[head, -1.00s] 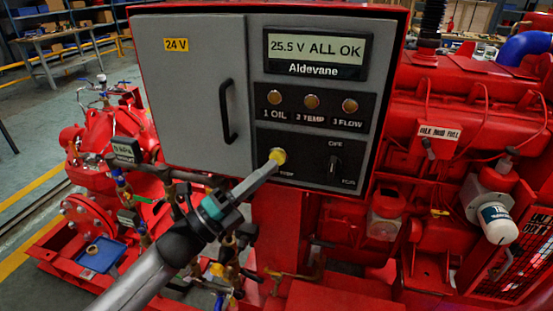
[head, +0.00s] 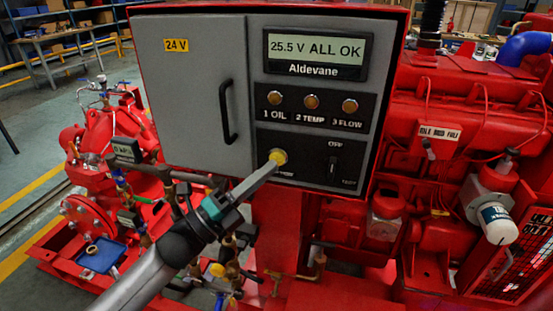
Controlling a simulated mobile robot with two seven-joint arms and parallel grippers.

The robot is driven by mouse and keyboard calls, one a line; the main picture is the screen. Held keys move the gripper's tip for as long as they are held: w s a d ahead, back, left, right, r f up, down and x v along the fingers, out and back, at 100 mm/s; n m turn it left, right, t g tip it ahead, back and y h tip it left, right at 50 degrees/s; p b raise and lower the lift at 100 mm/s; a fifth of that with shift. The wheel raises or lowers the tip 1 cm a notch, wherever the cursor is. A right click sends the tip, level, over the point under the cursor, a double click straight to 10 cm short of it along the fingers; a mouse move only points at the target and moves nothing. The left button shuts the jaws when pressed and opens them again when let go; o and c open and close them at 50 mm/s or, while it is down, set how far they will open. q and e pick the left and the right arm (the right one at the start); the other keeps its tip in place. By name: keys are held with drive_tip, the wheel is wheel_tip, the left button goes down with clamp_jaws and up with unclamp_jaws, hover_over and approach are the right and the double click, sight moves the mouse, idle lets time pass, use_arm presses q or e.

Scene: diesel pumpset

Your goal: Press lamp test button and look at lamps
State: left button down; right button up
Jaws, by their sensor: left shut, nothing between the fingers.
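The grey control panel (head: 195,110) in a red housing fills the upper middle of the head view. Its display (head: 316,48) reads "25.5 V ALL OK". Below it are three amber-brown lamps: 1 OIL (head: 275,98), 2 TEMP (head: 311,102) and 3 FLOW (head: 350,106). I cannot tell that any is lit. The yellow button (head: 278,156) is at the lower left of the black switch plate. My left gripper (head: 272,164) is shut and empty, its tips at the button's lower edge and partly covering it; contact looks likely, but I cannot tell whether the button is pushed in. My right gripper is out of view.
A rotary switch (head: 332,166) sits right of the button. A black door handle (head: 228,111) stands out to the left. Red engine parts (head: 450,100) fill the right, and a red pump (head: 95,150) with pipes is at left.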

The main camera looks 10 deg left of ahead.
use_arm(q)
drive_tip(key=shift+w, duration=0.15)
idle(0.5)
drive_tip(key=shift+w, duration=0.3)
drive_tip(key=shift+w+b, duration=0.4)
drive_tip(key=shift+w, duration=0.05)
idle(0.6)
drive_tip(key=shift+s, duration=0.1)
drive_tip(key=shift+s+p, duration=0.35)
drive_tip(key=shift+s, duration=0.4)
drive_tip(key=shift+s, duration=0.15)
drive_tip(key=s+p, duration=0.2)
drive_tip(key=s, duration=0.2)
drive_tip(key=shift+s+a, duration=0.1)
drive_tip(key=shift+s, duration=0.25)
idle(0.4)
